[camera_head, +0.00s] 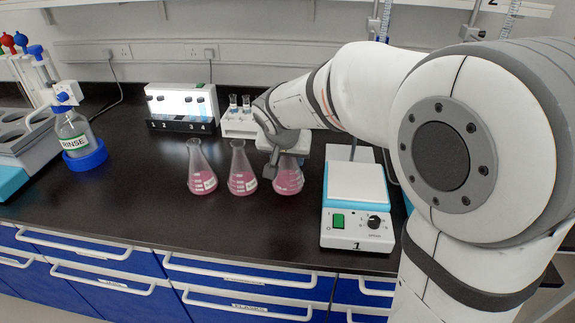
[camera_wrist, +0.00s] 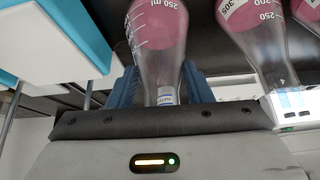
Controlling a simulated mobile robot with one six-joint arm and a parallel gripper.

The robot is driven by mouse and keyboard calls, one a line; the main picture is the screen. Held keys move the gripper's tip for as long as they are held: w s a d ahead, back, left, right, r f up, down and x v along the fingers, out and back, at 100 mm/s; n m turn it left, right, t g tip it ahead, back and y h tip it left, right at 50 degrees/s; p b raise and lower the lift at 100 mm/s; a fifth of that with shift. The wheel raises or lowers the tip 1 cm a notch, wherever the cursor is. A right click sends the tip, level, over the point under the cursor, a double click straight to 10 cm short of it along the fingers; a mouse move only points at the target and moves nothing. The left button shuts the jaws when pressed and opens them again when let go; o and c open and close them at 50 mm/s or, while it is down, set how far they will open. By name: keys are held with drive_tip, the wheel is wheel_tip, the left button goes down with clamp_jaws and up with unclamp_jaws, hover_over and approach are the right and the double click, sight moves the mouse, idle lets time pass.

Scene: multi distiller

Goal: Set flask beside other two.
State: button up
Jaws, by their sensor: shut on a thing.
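Three conical flasks with pink liquid stand in a row on the black bench. The left flask (camera_head: 202,172) and the middle flask (camera_head: 241,172) stand free and upright. The right flask (camera_head: 288,180) is partly hidden by my gripper (camera_head: 272,160). In the wrist view my gripper (camera_wrist: 160,90) is shut on the neck of this flask (camera_wrist: 158,40), with a blue finger on each side. The middle flask also shows in the wrist view (camera_wrist: 255,35). The held flask looks upright and apart from the middle one; I cannot tell whether its base touches the bench.
A stirrer hotplate (camera_head: 357,205) marked 1 stands just right of the held flask. Behind are a lit numbered rack (camera_head: 183,108) and a white holder (camera_head: 238,122) with small bottles. Bench in front of the flasks is clear.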

drive_tip(key=shift+f, duration=1.15)
drive_tip(key=o, duration=1.5)
drive_tip(key=shift+c, duration=0.2)
drive_tip(key=v, duration=1.1)
drive_tip(key=s+d+f+n+g, duration=0.1)
drive_tip(key=s+d+f, duration=0.2)
drive_tip(key=s, duration=0.3)
drive_tip(key=s+d+f+n+g+y, duration=0.1)
drive_tip(key=s+d+f, duration=0.2)
drive_tip(key=s+d, duration=0.2)
drive_tip(key=s+d+f+g, duration=0.1)
drive_tip(key=s+d+f, duration=0.2)
drive_tip(key=s, duration=0.4)
drive_tip(key=shift+d+f+n+g+p, duration=0.3)
drive_tip(key=shift+d+n, duration=0.1)
drive_tip(key=shift+d, duration=0.35)
drive_tip(key=shift+s+r, duration=0.1)
drive_tip(key=shift+s, duration=0.05)
